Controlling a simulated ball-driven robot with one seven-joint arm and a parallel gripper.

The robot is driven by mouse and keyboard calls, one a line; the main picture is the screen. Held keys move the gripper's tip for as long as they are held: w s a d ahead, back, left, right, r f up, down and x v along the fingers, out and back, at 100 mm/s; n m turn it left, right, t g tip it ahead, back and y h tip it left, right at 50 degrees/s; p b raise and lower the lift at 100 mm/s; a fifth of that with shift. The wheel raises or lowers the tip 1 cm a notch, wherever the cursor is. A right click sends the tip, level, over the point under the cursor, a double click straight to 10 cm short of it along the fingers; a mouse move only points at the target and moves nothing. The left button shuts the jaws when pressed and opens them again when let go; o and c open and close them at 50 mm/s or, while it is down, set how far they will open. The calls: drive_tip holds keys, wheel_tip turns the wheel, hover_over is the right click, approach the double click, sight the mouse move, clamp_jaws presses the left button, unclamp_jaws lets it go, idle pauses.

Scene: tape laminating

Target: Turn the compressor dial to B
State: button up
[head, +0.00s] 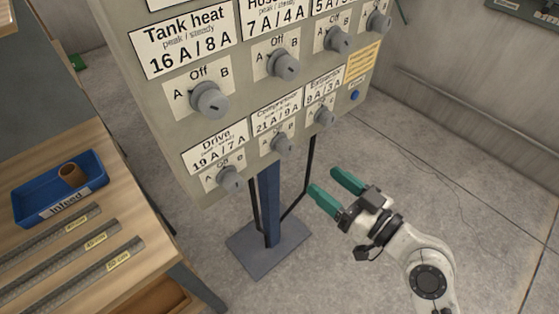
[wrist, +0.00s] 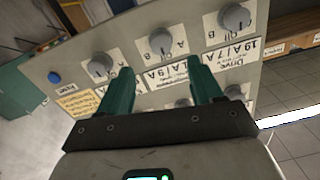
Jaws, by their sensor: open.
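The compressor dial (head: 283,143) is a grey round knob, the middle one in the bottom row of the grey panel (head: 165,105). Its plate carries A, Off and B marks; its pointer is too small to read. My gripper (head: 328,186) has green fingers, spread apart with nothing between them. It is below and to the right of the dial in the head view, clear of the panel. In the wrist view the panel appears upside down, and the compressor dial (wrist: 160,40) shows beyond and between the fingertips (wrist: 160,68), not touched.
The drive dial (head: 228,178) and extractor dial (head: 325,115) flank the compressor dial. A blue button (head: 354,95) sits at the panel's right. A blue post (head: 270,205) stands below on a base plate. A bench (head: 150,265) with a blue tray (head: 92,163) is at left. Floor at right is clear.

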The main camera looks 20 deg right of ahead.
sight(290, 152)
drive_tip(key=p+x, duration=0.1)
drive_tip(key=x, duration=0.2)
drive_tip(key=p+x, duration=0.1)
drive_tip(key=x, duration=0.3)
drive_tip(key=p+x, duration=0.1)
drive_tip(key=x, duration=0.3)
drive_tip(key=shift+r+p, duration=0.3)
drive_tip(key=shift+p, duration=0.1)
drive_tip(key=c, duration=1.1)
